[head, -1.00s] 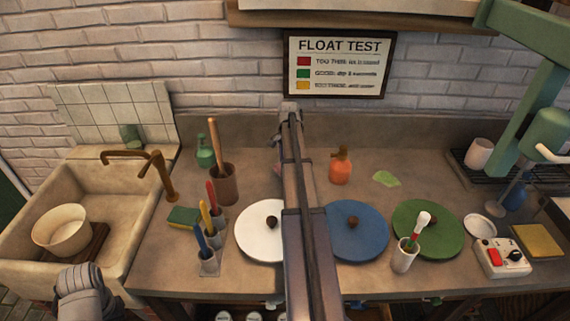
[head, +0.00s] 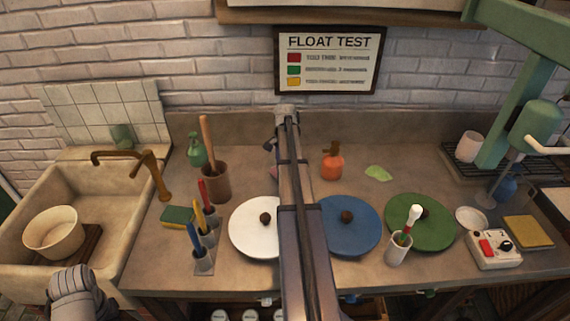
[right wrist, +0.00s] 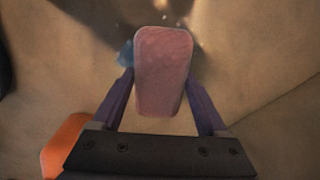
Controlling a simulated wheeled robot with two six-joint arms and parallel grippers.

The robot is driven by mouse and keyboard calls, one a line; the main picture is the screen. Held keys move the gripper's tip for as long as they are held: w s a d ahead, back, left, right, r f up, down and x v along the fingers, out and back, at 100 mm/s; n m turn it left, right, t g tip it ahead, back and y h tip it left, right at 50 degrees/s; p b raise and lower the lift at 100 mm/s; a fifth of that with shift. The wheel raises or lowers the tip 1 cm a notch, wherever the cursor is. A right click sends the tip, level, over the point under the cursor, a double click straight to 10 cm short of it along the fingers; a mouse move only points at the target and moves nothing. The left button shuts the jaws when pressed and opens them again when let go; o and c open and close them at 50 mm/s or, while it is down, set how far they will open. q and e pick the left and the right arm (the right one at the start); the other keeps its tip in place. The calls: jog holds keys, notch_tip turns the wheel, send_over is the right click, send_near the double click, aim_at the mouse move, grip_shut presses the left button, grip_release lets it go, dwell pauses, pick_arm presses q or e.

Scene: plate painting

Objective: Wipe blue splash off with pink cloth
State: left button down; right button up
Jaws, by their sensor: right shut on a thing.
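The pink cloth (right wrist: 163,70) is held between the purple fingers of my right gripper (right wrist: 163,95) in the right wrist view. A blue splash (right wrist: 126,54) shows on the tan surface at the cloth's upper left edge, partly covered by the cloth. Whether the cloth presses on the surface I cannot tell. In the head view my right arm runs up the middle and hides most of its gripper (head: 270,146), which is near the back of the counter. The splash is hidden there.
An orange bottle (head: 332,164) stands right of my right arm. White (head: 245,232), blue (head: 360,229) and green (head: 437,220) discs lie along the counter (head: 310,275). Brush cups, a sponge (head: 177,216) and the sink (head: 110,225) are left; a control box (head: 493,253) is right.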

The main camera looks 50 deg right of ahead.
jog(key=shift+s+a, duration=1.2)
jog(key=shift+a, duration=0.1)
jog(key=shift+s+a, duration=1.15)
jog(key=shift+a, duration=0.15)
jog(key=shift+d, duration=0.1)
jog(key=shift+w+d, duration=1.25)
jog(key=shift+d, duration=0.05)
